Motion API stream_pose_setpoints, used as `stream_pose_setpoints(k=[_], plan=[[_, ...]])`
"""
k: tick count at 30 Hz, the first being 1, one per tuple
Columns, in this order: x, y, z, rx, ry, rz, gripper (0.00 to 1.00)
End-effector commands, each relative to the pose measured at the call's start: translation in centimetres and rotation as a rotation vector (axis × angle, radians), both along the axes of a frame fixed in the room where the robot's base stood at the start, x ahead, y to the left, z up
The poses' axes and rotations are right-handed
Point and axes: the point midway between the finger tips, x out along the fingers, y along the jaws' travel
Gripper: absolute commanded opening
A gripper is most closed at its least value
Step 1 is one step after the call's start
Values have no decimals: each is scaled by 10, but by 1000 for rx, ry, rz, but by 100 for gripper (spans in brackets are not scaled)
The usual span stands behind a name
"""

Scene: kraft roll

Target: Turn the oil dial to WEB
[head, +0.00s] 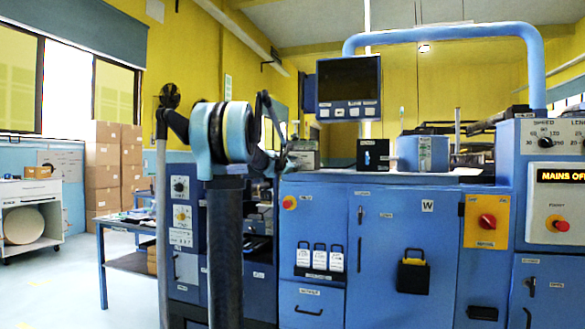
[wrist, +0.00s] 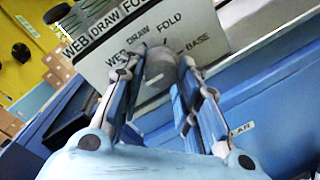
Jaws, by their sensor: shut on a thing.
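The oil dial is a grey knob (wrist: 160,68) on a pale panel (wrist: 120,66) in the wrist view. WEB, DRAW, FOLD and BASE are printed around it. My gripper (wrist: 160,75) is shut on the knob, with a finger on each side. The fingers hide much of the knob, and I cannot tell which word it points at. In the head view my gripper (head: 286,158) reaches a small grey box (head: 305,158) on the left end of the blue machine's top. The dial itself is too small to make out there.
A screen (head: 348,87) stands above the machine top. A black box with a knob (head: 373,155) and a blue drum (head: 423,153) stand to the right. The blue cabinet front (head: 378,250) lies below. Open floor (head: 75,290) is at the left.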

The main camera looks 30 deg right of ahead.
Motion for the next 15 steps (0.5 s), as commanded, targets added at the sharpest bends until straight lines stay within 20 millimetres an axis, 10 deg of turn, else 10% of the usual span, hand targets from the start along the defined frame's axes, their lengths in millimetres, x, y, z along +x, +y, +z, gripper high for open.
stream_pose_setpoints(k=[15], plan=[[0,0,1,186,-217,1,6]])
